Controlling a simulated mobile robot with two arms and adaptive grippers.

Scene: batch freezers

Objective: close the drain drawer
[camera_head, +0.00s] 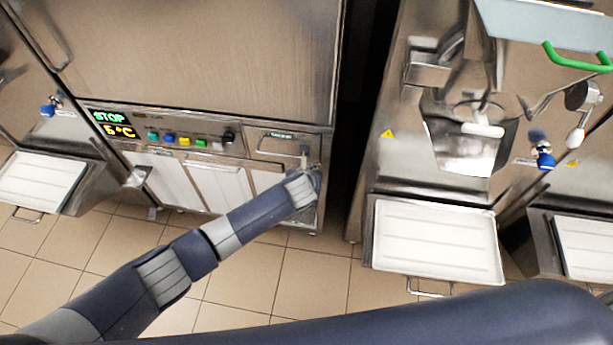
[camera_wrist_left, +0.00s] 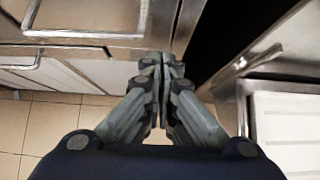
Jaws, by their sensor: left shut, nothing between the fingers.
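The drain drawer (camera_head: 278,146) appears to be the small steel front with a recessed handle and a green label, at the right end of the control panel. It looks about flush with the machine front, but I cannot tell whether a small gap stays. My left gripper (camera_head: 304,160) is at its lower right corner, with the hand hiding part of the machine below. In the left wrist view the fingers (camera_wrist_left: 162,66) are shut and empty, with tips at the right end of the steel front (camera_wrist_left: 90,25); I cannot tell if they touch. My right gripper is out of view.
A control panel (camera_head: 185,138) with coloured buttons and a lit display is left of the drawer. A dark gap separates this machine from the right one, whose white tray (camera_head: 436,238) juts forward. Another white tray (camera_head: 42,182) is at far left. Tiled floor (camera_head: 250,270) is open in front.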

